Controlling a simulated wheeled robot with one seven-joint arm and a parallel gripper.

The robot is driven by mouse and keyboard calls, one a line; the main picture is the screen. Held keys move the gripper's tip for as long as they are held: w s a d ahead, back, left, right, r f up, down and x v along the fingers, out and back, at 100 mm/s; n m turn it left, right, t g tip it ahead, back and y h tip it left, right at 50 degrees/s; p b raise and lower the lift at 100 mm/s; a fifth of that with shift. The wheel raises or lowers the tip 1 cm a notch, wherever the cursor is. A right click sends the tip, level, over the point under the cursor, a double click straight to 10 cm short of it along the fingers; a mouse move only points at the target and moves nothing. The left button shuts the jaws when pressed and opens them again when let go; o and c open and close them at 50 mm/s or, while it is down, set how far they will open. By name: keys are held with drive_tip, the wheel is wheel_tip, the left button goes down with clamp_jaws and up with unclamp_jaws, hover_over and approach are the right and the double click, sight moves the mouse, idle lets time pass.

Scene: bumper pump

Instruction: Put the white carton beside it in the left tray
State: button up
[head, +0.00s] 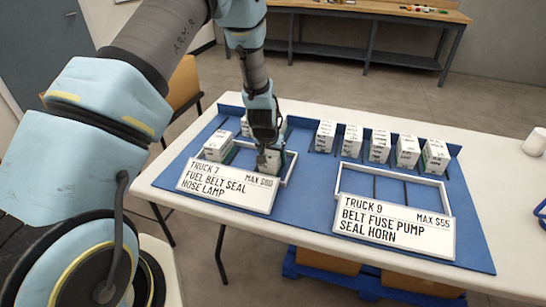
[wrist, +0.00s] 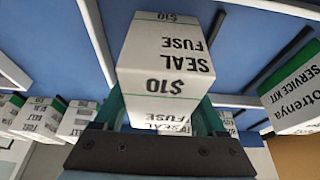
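My gripper (head: 267,150) is over the left tray, behind its Truck 7 sign (head: 228,188). In the wrist view its two fingers stand on either side of a white carton (wrist: 165,58) printed SEAL FUSE $10 and appear closed on it. In the head view this carton (head: 272,163) is at the right part of the left tray (head: 290,169), low and partly hidden by my gripper; I cannot tell whether it touches the tray floor. Another white carton (head: 218,146) stands at the tray's left, and a green-and-white SERVICE KIT carton (wrist: 292,98) shows at right in the wrist view.
The right tray (head: 392,166) looks empty behind its Truck 9 sign (head: 394,225). Several white cartons, including one (head: 380,146), stand in a row behind it. One carton (head: 535,142) sits at the far right of the white table (head: 490,170). A blue mat (head: 316,205) lies under the trays.

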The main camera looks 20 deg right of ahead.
drive_tip(key=o, duration=0.4)
drive_tip(key=shift+w, duration=0.1)
drive_tip(key=shift+r, duration=0.2)
drive_tip(key=b+v, duration=0.2)
drive_tip(key=v, duration=1)
drive_tip(key=w+a+r+n+y, duration=0.1)
drive_tip(key=a+r+n, duration=0.3)
drive_tip(key=a, duration=1.2)
drive_tip(key=s+a+r+n, duration=0.1)
drive_tip(key=s+a+r, duration=0.1)
drive_tip(key=a, duration=0.3)
drive_tip(key=s+a+r+n+g+y, duration=0.1)
drive_tip(key=s+a+r, duration=0.1)
drive_tip(key=a, duration=0.4)
drive_tip(key=s+a+r+n+y, duration=0.1)
drive_tip(key=s+a, duration=0.3)
drive_tip(key=a, duration=0.2)
drive_tip(key=shift+s+a+r+g, duration=0.2)
drive_tip(key=shift+s+r+g, duration=0.15)
drive_tip(key=shift+r+g, duration=0.05)
